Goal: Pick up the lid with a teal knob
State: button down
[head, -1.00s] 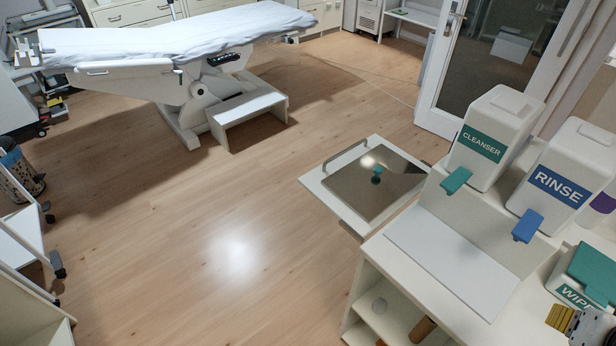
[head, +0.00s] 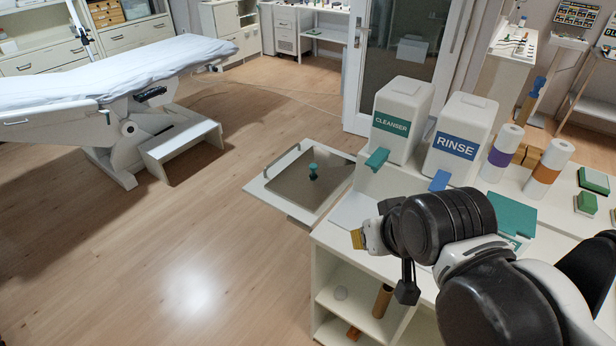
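A cleanser dispenser (head: 400,118) and a rinse dispenser (head: 459,138) stand on the counter behind my gripper. A teal-lidded wipes box (head: 510,214) is partly behind my arm. Paper rolls stand farther right.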

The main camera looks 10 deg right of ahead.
aim_at(308, 182)
jog(key=z, duration=2.8)
jog(key=k+j+u, duration=0.1)
jog(key=j+u, duration=0.7)
jog(key=j, duration=0.2)
jog(key=j+u, duration=0.4)
jog(key=i+j+u, duration=0.2)
jog(key=j+u, duration=0.15)
jog(key=j, duration=0.25)
